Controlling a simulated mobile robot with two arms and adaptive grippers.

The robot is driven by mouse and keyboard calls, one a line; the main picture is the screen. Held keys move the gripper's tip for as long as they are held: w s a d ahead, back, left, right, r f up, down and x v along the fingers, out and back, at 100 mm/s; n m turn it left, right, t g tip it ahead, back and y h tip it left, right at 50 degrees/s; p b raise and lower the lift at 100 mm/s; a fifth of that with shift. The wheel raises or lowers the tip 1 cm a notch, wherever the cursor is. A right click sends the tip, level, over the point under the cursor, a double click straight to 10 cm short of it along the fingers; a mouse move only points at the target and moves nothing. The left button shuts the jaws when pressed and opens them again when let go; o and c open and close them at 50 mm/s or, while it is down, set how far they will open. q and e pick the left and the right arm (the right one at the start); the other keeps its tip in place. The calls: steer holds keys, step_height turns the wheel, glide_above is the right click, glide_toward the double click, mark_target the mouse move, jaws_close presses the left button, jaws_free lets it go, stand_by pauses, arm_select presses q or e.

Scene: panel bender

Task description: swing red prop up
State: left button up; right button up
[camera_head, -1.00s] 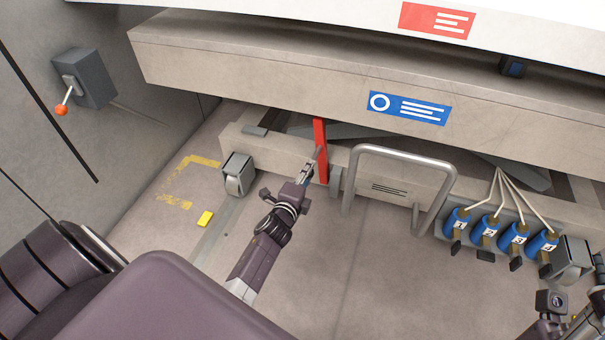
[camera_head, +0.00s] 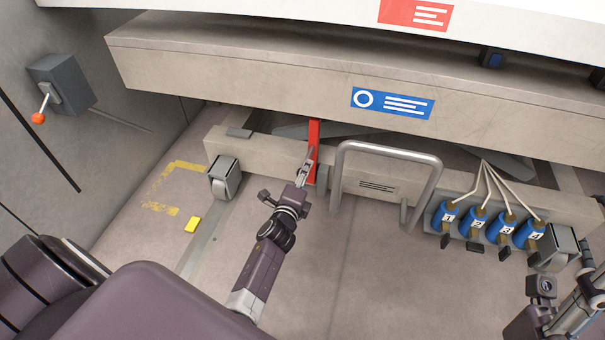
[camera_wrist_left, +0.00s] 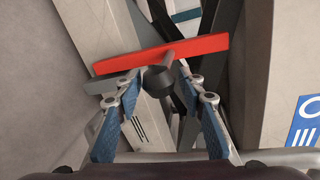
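The red prop (camera_head: 314,150) is a flat bar standing upright under the blue-labelled beam, in front of the machine's base. In the left wrist view the red prop (camera_wrist_left: 205,50) crosses the picture above the fingertips, and a dark round knob (camera_wrist_left: 158,80) on a short stem sticks out from it. My left gripper (camera_head: 308,160) is at the prop's front. Its fingers (camera_wrist_left: 158,75) are open, one on each side of the knob, with small gaps seeming to show. My right arm (camera_head: 560,310) shows only partly at the lower right; its finger state is unclear.
A grey bar handle (camera_head: 388,150) stands just right of the prop. Several numbered blue cylinders (camera_head: 473,220) with hoses are farther right. A lever with an orange knob (camera_head: 38,118) is on the left wall.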

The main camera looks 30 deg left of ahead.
arm_select(q)
steer(key=shift+o, duration=0.5)
steer(key=shift+a, duration=0.15)
steer(key=shift+s, duration=0.25)
steer(key=v, duration=1.1)
steer(key=shift+s, duration=0.25)
steer(key=shift+r, duration=0.15)
